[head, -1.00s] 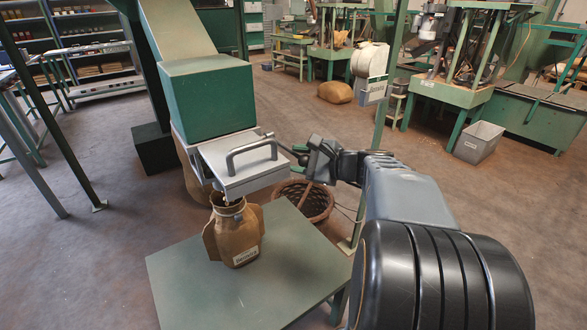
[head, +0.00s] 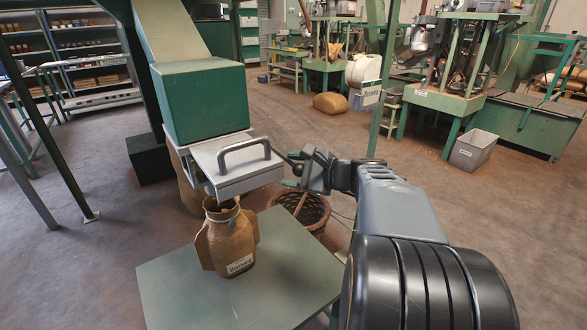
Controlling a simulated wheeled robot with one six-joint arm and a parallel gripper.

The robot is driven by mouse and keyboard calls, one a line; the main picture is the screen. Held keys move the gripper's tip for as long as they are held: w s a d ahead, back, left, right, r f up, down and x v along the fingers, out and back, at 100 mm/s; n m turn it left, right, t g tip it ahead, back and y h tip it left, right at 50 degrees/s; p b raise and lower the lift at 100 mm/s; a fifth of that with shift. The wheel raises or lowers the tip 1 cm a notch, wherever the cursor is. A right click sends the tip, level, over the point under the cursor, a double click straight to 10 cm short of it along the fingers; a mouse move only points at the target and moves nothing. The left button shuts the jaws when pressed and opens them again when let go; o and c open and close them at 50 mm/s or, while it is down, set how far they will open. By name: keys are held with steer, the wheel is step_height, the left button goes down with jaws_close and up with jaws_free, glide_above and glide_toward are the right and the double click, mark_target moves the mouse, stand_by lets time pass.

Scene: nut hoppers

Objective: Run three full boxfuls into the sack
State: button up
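The green hopper (head: 204,103) ends at a grey metal measuring box (head: 236,182) with a bar handle (head: 244,154) on top. Below its front edge, an open brown paper sack (head: 224,242) stands upright on a green table (head: 165,285). The sack's mouth is partly hidden by the box, and its contents cannot be seen. A small grey-blue spot shows at the sack's neck. My gripper (head: 296,170) is at the right side of the box, by a dark rod there. Its fingers are small and partly hidden, so I cannot tell whether they hold the rod.
A wicker basket (head: 310,216) stands on the floor behind the table. A green post (head: 382,90) rises behind my arm. A grey bin (head: 472,150) and green machines stand farther back right. Shelves (head: 85,50) are at the back left. The table's right part is bare.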

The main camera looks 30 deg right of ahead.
steer(key=shift+o, duration=0.2)
steer(key=shift+a+f, duration=0.1)
steer(key=shift+f, duration=0.05)
steer(key=shift+s+d+r, duration=0.2)
steer(key=shift+s, duration=0.05)
steer(key=p+v, duration=0.4)
steer(key=v, duration=0.9)
stand_by(0.5)
